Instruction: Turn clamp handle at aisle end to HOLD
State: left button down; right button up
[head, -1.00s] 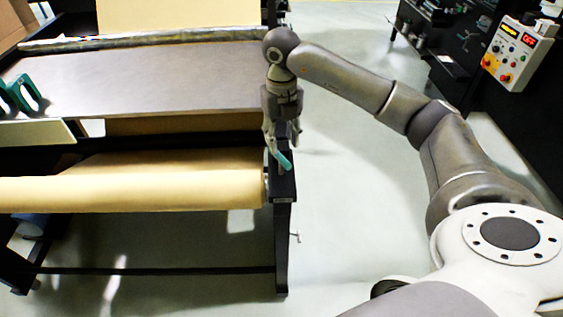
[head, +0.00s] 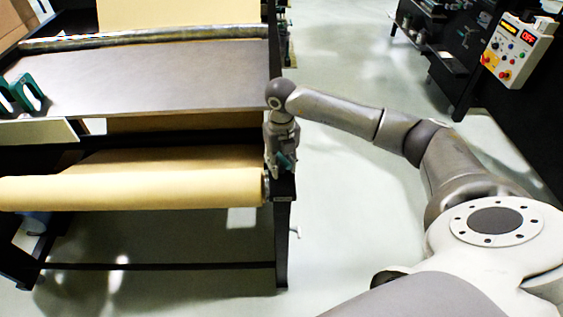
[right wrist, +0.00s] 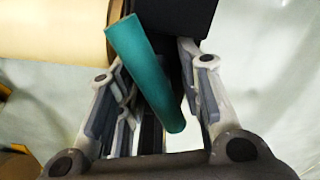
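The clamp handle (head: 286,161) is a teal bar at the aisle end of the roll stand, by the right end of the kraft roll (head: 130,189). In the head view it is partly hidden by my right gripper (head: 279,170), which is lowered over it. In the right wrist view the handle (right wrist: 150,80) runs slanted between the two spread fingers of the right gripper (right wrist: 152,65). The fingers look open, with a gap on the left side; contact on the right side is unclear. Any HOLD marking is not legible. My left gripper is not in view.
A grey worktop (head: 150,75) lies behind the roll, with green-handled things (head: 25,93) at its left. The stand's black end post (head: 282,240) is beside the open aisle floor (head: 345,230). A control box (head: 517,50) with buttons is at upper right.

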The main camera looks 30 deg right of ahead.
grip_shut()
jog(key=shift+m, duration=0.4)
jog(key=shift+m+b, duration=0.5)
jog(key=shift+m, duration=0.4)
jog(key=shift+w+r+m+b, duration=0.1)
jog(key=shift+m+b, duration=0.35)
jog(key=shift+m, duration=1.35)
jog(key=shift+o, duration=0.4)
grip_release()
jog(key=shift+o, duration=1)
